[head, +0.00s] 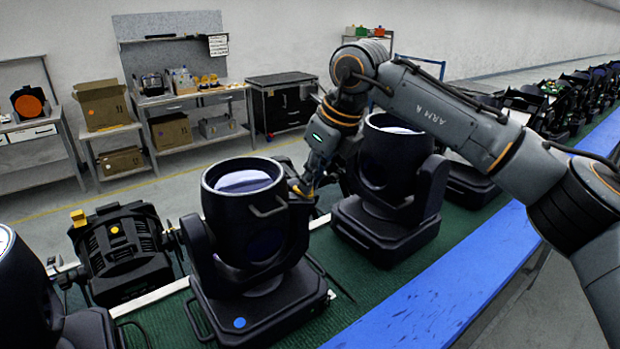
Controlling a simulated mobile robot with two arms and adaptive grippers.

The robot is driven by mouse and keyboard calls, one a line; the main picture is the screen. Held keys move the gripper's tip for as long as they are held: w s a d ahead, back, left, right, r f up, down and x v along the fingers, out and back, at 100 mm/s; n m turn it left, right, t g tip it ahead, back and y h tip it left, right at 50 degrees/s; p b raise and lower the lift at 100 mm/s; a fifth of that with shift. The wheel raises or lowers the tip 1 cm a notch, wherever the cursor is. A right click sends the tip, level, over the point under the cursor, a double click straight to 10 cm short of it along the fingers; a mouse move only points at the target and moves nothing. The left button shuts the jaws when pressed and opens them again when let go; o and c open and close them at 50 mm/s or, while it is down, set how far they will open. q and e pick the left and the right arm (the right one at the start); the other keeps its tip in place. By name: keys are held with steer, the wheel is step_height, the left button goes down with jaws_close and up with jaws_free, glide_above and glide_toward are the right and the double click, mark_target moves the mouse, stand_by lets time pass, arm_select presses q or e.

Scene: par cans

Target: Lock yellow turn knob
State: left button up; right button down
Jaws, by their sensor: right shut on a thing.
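A yellow turn knob (303,192) shows in small part at my right gripper's fingertips, between two black stage lights. My right gripper (306,186) points down and is shut on it; the fingers hide most of the knob, so its turn angle cannot be told. Another yellow knob (79,217) stands free on a black ribbed fixture (122,250) at the left. A large black moving-head light (250,235) stands just left of the gripper. A second one (388,190) stands behind and right of it. My left gripper is not in view.
The lights stand on a green mat (362,310) with a blue edge strip (440,300). More fixtures (570,95) line the belt to the back right. Workbenches with boxes (102,105) and a black cabinet (283,102) stand along the wall. The grey floor between is clear.

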steer(key=n+p, duration=0.1)
steer(key=n+g+p, duration=0.1)
steer(key=n, duration=0.1)
steer(key=n+p, duration=0.1)
steer(key=shift+w+d+r+n+y, duration=0.15)
steer(key=shift+w+r+n+y, duration=0.15)
steer(key=shift+y, duration=0.1)
steer(key=shift+w+f+n+g+p, duration=0.1)
steer(key=shift+n+g+p, duration=0.35)
steer(key=shift+n+p, duration=0.35)
steer(key=shift+w+f+n+g+p, duration=0.1)
steer(key=shift+n+g+p, duration=0.4)
steer(key=shift+n, duration=0.5)
steer(key=c, duration=1.5)
jaws_free()
steer(key=shift+o, duration=0.2)
steer(key=v, duration=1.2)
steer(key=shift+d, duration=0.1)
